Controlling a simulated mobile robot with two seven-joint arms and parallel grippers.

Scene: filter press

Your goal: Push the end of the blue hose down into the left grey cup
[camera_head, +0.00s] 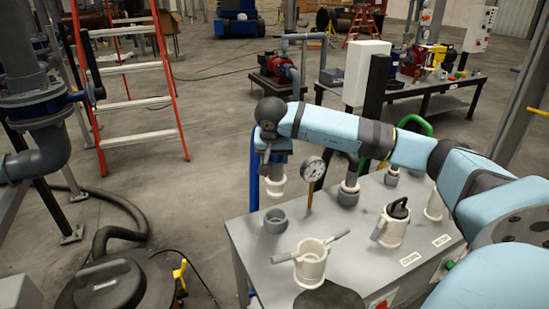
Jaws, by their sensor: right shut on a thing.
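My right gripper (268,148) comes in from the right at the end of a light-blue arm. It is shut on the blue hose, though its fingers are small and partly hidden. The blue hose (254,180) hangs down at the bench's left edge. Its end carries a cream fitting (276,188) that points down. The left grey cup (275,221) stands open on the bench top, just below the fitting. A small gap shows between the fitting and the cup's rim. My left gripper is not in view.
The grey bench (340,235) holds a pressure gauge (313,169), a second grey cup (348,196) with a pipe in it, and a cream fitting with side handles (310,262). A cream fitting with a black lever (393,222) stands to the right. A red ladder (130,105) stands behind left.

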